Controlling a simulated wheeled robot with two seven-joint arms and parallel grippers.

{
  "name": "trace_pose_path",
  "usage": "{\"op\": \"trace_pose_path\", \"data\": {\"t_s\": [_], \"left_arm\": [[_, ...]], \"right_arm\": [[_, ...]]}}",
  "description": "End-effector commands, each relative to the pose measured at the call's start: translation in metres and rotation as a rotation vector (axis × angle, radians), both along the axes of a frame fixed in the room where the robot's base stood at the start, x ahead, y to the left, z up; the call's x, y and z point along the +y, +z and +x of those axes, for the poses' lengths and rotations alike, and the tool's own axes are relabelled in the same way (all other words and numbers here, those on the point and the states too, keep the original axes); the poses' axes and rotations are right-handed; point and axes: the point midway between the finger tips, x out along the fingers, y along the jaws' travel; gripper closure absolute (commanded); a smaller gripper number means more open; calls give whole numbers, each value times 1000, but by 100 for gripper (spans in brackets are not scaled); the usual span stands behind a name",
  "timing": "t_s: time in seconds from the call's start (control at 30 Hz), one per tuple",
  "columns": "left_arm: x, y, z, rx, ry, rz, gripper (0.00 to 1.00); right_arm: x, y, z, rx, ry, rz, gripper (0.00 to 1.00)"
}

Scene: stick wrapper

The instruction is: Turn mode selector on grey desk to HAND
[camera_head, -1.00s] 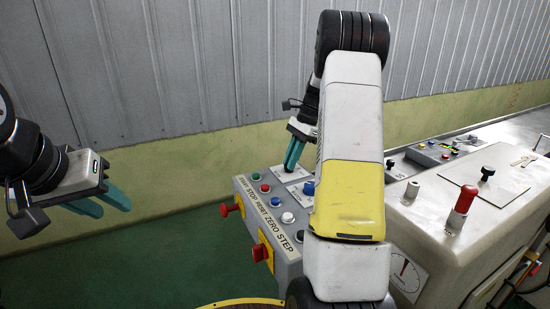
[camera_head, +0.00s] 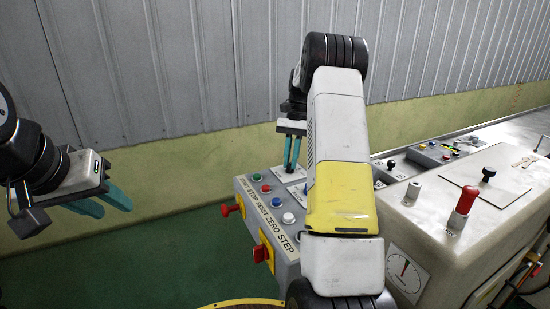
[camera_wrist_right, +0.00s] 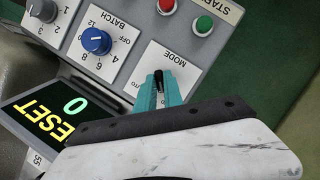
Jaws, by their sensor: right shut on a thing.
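The mode selector is a small black knob (camera_wrist_right: 158,76) on a white plate marked MODE (camera_wrist_right: 170,63) in the right wrist view. My right gripper (camera_wrist_right: 160,88) has its teal fingers on either side of this knob and is shut on it. The word AUTO is partly covered by a finger and HAND is hidden, so the setting cannot be read. In the head view the right gripper (camera_head: 291,168) points down at the far part of the grey desk (camera_head: 288,243), and the knob is hidden. My left gripper (camera_head: 116,207) is open and empty, away from the desk at the left.
Beside the mode plate are a blue BATCH knob (camera_wrist_right: 96,41), a green button (camera_wrist_right: 203,25), a red button (camera_wrist_right: 166,6) and a lit display (camera_wrist_right: 60,112). A red knob (camera_head: 230,209) sticks out of the desk's left side. A beige machine (camera_head: 455,220) stands at right.

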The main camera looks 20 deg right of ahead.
Motion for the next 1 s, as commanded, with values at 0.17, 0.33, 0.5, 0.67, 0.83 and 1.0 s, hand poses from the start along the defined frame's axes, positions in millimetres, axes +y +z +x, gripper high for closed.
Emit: {"op": "trace_pose_path", "data": {"t_s": [0.17, 0.33, 0.5, 0.67, 0.83, 1.0], "left_arm": [[0, 0, 0, 0, 0, 0, 64], [0, 0, 0, 0, 0, 0, 64], [0, 0, 0, 0, 0, 0, 64], [0, 0, 0, 0, 0, 0, 64], [0, 0, 0, 0, 0, 0, 64], [0, 0, 0, 0, 0, 0, 64]], "right_arm": [[-1, 1, 1, -5, 32, -2, 100], [-1, 1, 1, -4, 41, -3, 100], [-1, 1, 1, -5, 42, -2, 100], [-1, 1, 1, -5, 42, -2, 78], [0, 1, 1, -3, 41, -1, 66], [0, 0, 1, -2, 40, -1, 66]]}}
